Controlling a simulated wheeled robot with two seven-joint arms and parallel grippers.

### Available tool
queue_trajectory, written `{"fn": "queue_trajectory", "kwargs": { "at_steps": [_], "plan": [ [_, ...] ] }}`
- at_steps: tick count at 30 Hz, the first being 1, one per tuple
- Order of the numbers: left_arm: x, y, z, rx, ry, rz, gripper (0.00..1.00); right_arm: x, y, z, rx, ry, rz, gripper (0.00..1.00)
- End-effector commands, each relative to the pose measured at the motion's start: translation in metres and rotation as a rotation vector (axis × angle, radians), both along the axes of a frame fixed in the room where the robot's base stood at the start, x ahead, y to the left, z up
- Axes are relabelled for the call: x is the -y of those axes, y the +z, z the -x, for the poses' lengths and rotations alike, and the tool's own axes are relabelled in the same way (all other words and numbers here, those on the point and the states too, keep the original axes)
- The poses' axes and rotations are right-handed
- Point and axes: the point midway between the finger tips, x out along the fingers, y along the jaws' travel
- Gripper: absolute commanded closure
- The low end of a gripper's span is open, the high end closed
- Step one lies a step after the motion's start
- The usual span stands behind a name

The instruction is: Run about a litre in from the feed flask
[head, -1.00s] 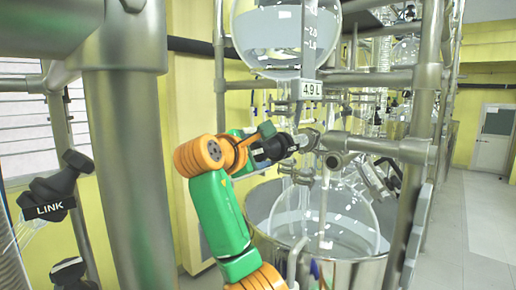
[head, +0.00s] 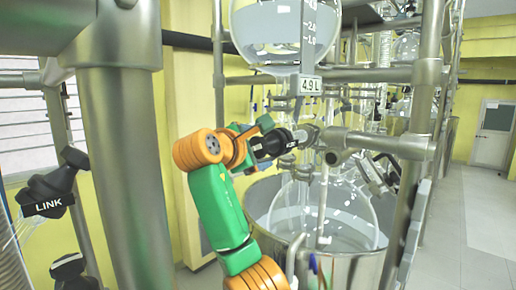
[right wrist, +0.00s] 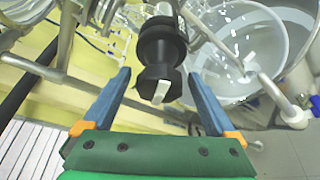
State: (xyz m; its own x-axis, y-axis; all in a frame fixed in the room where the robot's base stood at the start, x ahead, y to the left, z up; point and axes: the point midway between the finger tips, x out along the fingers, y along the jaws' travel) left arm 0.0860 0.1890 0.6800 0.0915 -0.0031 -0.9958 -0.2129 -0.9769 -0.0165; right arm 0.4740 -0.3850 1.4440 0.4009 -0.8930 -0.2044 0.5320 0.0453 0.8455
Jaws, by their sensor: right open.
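The round glass feed flask (head: 268,38) hangs at the top of the head view, with clear liquid in it and a marked scale. A tag (head: 311,86) below it reads 4.9 L. A black valve knob (right wrist: 160,45) with a pale tab sits on the line below the flask. My right gripper (right wrist: 159,76) is open, its two blue fingers on either side of the knob's near end, with gaps showing. In the head view its fingers are at the knob (head: 282,141). The round glass reactor vessel (head: 345,212) is below. My left gripper is not in view.
The vessel sits in a steel bath (head: 362,272). Steel frame pipes (head: 385,146) and thin glass tubing crowd the space around the valve. A thick steel post (head: 120,160) stands at the left. The floor at the far right (head: 480,220) is clear.

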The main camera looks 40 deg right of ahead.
Motion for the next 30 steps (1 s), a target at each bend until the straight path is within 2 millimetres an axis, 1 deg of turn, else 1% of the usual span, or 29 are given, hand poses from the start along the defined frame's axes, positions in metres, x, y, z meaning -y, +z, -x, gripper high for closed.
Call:
{"fn": "queue_trajectory", "kwargs": {
  "at_steps": [2,7,9,12,15,30],
  "plan": [
    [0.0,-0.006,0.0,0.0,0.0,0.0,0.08,-0.005,-0.001,0.002,0.001,0.002,0.001,0.08],
    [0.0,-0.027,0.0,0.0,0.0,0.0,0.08,-0.038,0.003,0.016,0.004,0.004,0.002,0.08],
    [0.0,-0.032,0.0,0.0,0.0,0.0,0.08,-0.049,0.007,0.022,0.003,0.003,0.002,0.08],
    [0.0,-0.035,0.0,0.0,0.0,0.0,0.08,-0.06,0.011,0.027,0.001,0.001,0.0,0.08],
    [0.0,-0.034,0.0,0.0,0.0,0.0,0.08,-0.063,0.014,0.029,0.001,0.0,0.0,0.08],
    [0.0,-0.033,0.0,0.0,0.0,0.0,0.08,-0.062,0.014,0.028,0.0,0.0,0.0,0.08]
  ]
}}
